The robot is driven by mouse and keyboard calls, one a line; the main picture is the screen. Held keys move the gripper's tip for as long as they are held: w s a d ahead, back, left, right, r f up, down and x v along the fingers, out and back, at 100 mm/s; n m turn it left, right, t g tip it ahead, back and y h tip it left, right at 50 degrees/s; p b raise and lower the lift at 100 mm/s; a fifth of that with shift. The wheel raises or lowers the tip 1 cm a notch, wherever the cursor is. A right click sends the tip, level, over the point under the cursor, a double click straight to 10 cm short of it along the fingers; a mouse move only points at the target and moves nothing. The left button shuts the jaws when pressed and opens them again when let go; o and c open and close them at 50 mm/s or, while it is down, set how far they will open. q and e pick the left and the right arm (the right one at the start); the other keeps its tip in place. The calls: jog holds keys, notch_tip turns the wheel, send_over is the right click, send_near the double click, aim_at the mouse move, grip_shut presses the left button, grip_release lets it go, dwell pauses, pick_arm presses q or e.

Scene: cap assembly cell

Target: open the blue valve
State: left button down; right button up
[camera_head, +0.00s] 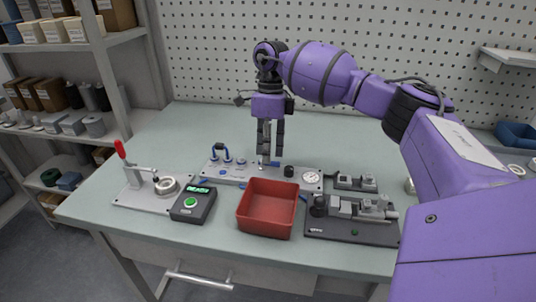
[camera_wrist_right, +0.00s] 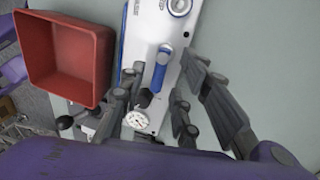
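The blue valve handle (camera_wrist_right: 158,77) is a short blue lever on the pale fittings panel (camera_wrist_right: 150,28), seen in the right wrist view. In the head view the panel (camera_head: 238,179) lies mid-table, and the handle is mostly hidden by my right gripper (camera_head: 271,156). That gripper points straight down over the panel. In the right wrist view its fingers (camera_wrist_right: 163,78) are apart, one on each side of the blue handle. Nothing is seen clamped between them, and I cannot tell whether either finger touches the handle. My left gripper is not in view.
A red bin (camera_head: 267,222) stands in front of the panel. A black knob (camera_head: 289,171) and a gauge (camera_head: 311,177) sit right of the valve. A red-handled clamp fixture (camera_head: 121,150) and a button box (camera_head: 193,204) are at left, a dark vise fixture (camera_head: 352,229) at right. The back of the table is clear.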

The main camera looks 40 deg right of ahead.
notch_tip(320, 180, up, 10)
jog(key=w+d, duration=0.1)
jog(key=shift+w+d+r, duration=0.15)
jog(key=shift+d, duration=0.1)
dwell(0.4)
